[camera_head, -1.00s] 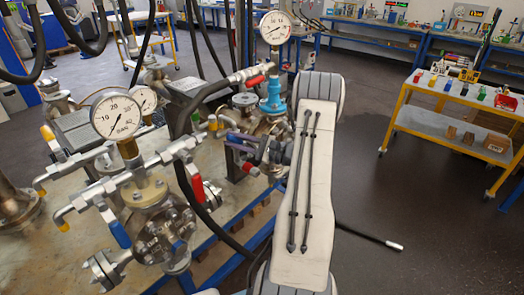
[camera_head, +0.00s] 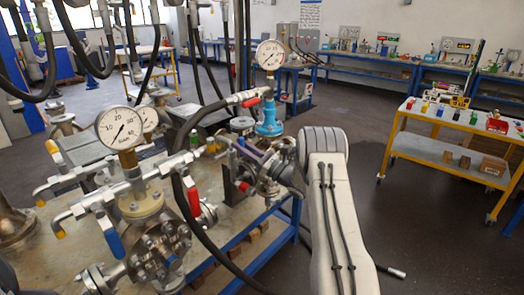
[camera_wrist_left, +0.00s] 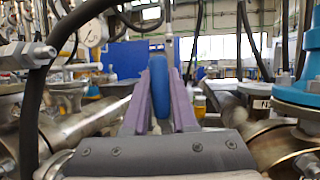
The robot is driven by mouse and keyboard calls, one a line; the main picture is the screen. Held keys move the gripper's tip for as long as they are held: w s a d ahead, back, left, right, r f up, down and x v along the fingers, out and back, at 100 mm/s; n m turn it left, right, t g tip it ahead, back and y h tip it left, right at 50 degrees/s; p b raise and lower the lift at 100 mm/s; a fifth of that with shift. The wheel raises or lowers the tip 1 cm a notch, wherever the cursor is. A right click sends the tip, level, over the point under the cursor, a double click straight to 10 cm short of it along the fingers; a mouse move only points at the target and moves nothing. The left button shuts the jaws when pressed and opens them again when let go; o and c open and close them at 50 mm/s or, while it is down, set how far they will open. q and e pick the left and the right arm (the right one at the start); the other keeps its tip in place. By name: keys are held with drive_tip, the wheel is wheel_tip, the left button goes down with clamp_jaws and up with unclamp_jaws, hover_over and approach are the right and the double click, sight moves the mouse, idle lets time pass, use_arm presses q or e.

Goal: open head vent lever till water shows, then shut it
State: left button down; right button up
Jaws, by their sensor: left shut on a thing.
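My left gripper (camera_head: 246,150), with purple fingers, is at the farther flanged vessel in the head view, below the gauge on the light-blue fitting (camera_head: 269,120). In the left wrist view the gripper (camera_wrist_left: 159,100) is shut on an upright blue lever handle (camera_wrist_left: 159,88). In the head view the fingers and arm largely hide that lever. I see no water at an outlet. The nearer vessel (camera_head: 155,240) has a blue lever (camera_head: 115,244) hanging down and a red lever (camera_head: 194,201). My right gripper is not in view.
Dial gauges (camera_head: 119,127) (camera_head: 270,55) stand above the vessels. Black hoses (camera_head: 195,225) loop close to the gripper and bench. Pipe stubs and flanges crowd both sides in the wrist view. A yellow trolley (camera_head: 440,152) stands right, with bare floor before it.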

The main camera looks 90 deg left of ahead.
use_arm(q)
drive_tip(key=shift+w+a+f+m+y, duration=0.1)
drive_tip(key=shift+m+y, duration=0.3)
drive_tip(key=shift+m, duration=0.1)
drive_tip(key=c, duration=0.7)
unclamp_jaws()
drive_tip(key=b+v, duration=0.3)
drive_tip(key=v, duration=0.7)
drive_tip(key=shift+w, duration=0.25)
